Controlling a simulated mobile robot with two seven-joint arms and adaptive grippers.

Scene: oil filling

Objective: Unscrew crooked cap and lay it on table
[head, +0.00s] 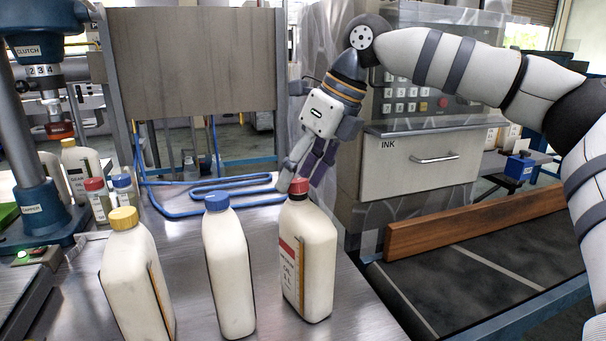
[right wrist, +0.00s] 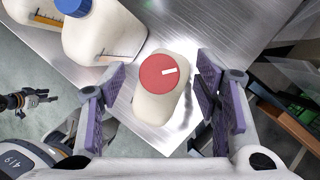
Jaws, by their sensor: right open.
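A white bottle (head: 309,254) with a red cap (head: 299,187) stands upright at the right of three on the metal table (head: 262,323). My right gripper (head: 303,172) comes down from above behind the red cap. In the right wrist view the red cap (right wrist: 158,72) lies between the open purple pads of my right gripper (right wrist: 162,94), with a gap on both sides. I cannot tell from these views whether this cap sits crooked. My left gripper (right wrist: 28,100) seems to show small at the left edge of the right wrist view; its jaw state is unclear.
A blue-capped bottle (head: 229,272) and a yellow-capped bottle (head: 136,276) stand to the left. A blue hose (head: 225,189) lies behind them. A conveyor (head: 470,270) with a wooden rail (head: 465,223) runs at the right. Bare table lies between the bottles.

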